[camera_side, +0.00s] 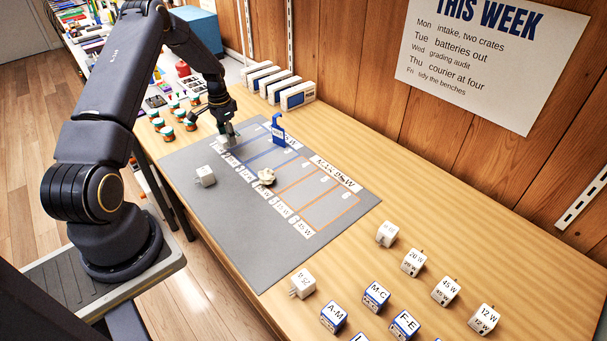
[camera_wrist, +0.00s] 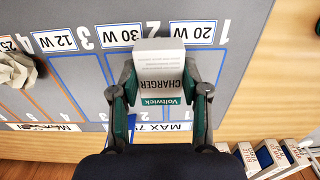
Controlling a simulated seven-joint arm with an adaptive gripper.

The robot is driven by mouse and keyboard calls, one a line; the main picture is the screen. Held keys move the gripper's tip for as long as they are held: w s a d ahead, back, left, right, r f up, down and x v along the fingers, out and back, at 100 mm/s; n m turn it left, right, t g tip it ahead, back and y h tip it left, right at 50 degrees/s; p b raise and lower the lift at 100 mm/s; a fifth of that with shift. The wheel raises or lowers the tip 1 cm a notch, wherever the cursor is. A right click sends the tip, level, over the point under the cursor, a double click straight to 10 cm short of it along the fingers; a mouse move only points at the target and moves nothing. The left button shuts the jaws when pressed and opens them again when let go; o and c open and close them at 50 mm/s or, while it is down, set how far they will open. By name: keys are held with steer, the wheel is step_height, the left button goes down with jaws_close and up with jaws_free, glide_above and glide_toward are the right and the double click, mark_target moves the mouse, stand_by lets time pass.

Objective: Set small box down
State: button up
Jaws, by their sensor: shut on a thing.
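The small box (camera_wrist: 160,72) is white with a green band and reads "CHARGER" and "Voltwick". My gripper (camera_wrist: 163,90) is shut on it, one dark finger on each side. In the wrist view the box covers the line between lanes 1 and 2 of the grey mat (camera_wrist: 262,20), near the "20 W" and "30 W" labels. In the side view my gripper (camera_side: 222,126) holds the box (camera_side: 228,138) low at the mat's far left end. I cannot tell whether the box touches the mat.
Jars (camera_side: 168,134) are left of my gripper; white boxes (camera_side: 298,96) line the wall. Lettered blocks (camera_side: 376,297) and chargers fill the front right.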

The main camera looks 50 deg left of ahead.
steer(key=shift+w+f, duration=0.1)
steer(key=shift+f, duration=1.5)
steer(key=o, duration=1.1)
steer(key=shift+f, duration=0.1)
steer(key=shift+o, duration=0.2)
